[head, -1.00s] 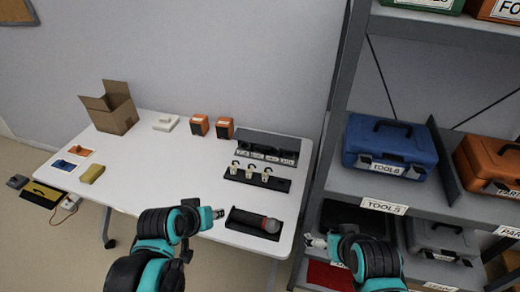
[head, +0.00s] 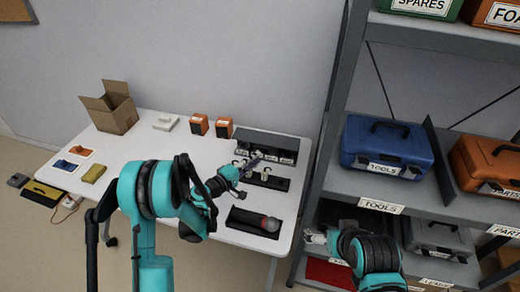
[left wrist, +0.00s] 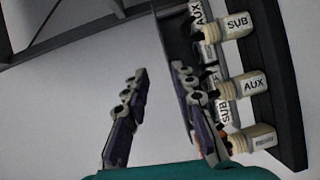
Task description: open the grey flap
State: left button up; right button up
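The grey flap (head: 266,141) is the dark grey panel along the top of a low box at the table's back right. It looks down, over a row of white labels. My left gripper (head: 254,160) reaches in from the left, just in front of the box, near the row of plugs. In the left wrist view its fingers (left wrist: 160,70) are apart with nothing between them. I cannot tell whether a finger touches the box. My right gripper (head: 311,237) is low beside the shelf; its opening is too small to judge.
A dark rack (left wrist: 285,90) holds labelled white plugs (left wrist: 247,85) close beside my left fingers. A black tray (head: 246,220) with a red-grey microphone lies nearer. Orange speakers (head: 224,127) stand left of the box. The shelf unit (head: 333,120) rises at right.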

aim_at(265, 141)
pick_arm(q)
jog(key=shift+w+a+f+n+t, duration=0.15)
jog(key=shift+f+n, duration=0.1)
jog(key=shift+f, duration=0.2)
jog(key=shift+w+f+n+t, duration=0.15)
jog(key=shift+f+n, duration=0.1)
jog(key=shift+f, duration=0.15)
jog(key=shift+w+a+f+n+t, duration=0.15)
jog(key=shift+w+a+t, duration=0.15)
jog(key=shift+a, duration=0.25)
jog(key=shift+w+a+f+n+t, duration=0.1)
jog(key=shift+w+a+n+t, duration=0.1)
jog(key=shift+w+a, duration=0.25)
jog(key=b+x, duration=0.2)
jog(key=x, duration=0.5)
jog(key=shift+w, duration=0.25)
grip_shut()
